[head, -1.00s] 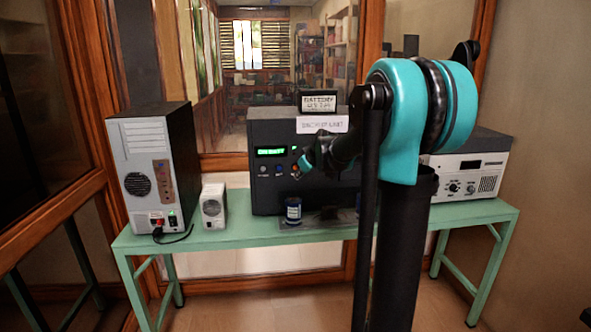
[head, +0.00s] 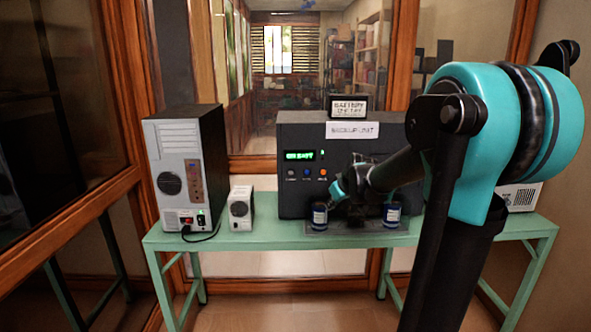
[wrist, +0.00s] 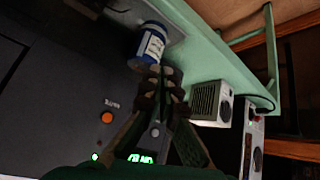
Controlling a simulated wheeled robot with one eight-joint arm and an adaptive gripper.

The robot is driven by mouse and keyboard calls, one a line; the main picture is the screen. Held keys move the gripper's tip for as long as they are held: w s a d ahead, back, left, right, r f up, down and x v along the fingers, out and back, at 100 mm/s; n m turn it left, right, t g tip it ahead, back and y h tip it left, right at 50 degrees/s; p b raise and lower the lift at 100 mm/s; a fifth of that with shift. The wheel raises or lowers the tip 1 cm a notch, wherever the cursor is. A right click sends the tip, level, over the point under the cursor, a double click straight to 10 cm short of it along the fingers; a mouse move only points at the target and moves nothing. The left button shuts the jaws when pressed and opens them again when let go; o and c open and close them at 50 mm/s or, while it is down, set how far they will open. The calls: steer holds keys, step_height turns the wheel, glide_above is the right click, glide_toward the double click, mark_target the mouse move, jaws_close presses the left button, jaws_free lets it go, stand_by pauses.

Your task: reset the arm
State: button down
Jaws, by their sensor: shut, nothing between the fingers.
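My teal and black arm reaches in from the right in the head view. My gripper (head: 341,193) is in front of the dark backup unit (head: 296,197), near the blue battery canister (head: 319,217). In the wrist view my gripper (wrist: 166,74) is shut, with nothing between its fingers. Its tips are close to the blue canister (wrist: 150,46); I cannot tell whether they touch. A second blue canister (head: 391,214) stands to the right, beyond my gripper.
The green table (head: 270,241) carries a grey computer tower (head: 184,166), a small white box (head: 240,208) and a pale instrument (head: 521,197) partly hidden by my arm. Signs (head: 352,130) stand on and above the unit.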

steer(key=s+d+f+m+g, duration=0.1)
steer(key=s+f, duration=0.4)
steer(key=s, duration=0.5)
steer(key=s+d+f+m+g+h, duration=0.1)
steer(key=s+f+m, duration=0.2)
steer(key=s, duration=0.7)
steer(key=s+d+f+m+g+h, duration=0.1)
steer(key=s+f, duration=0.7)
steer(key=s, duration=0.2)
steer(key=shift+d+m, duration=0.25)
steer(key=shift+m, duration=0.15)
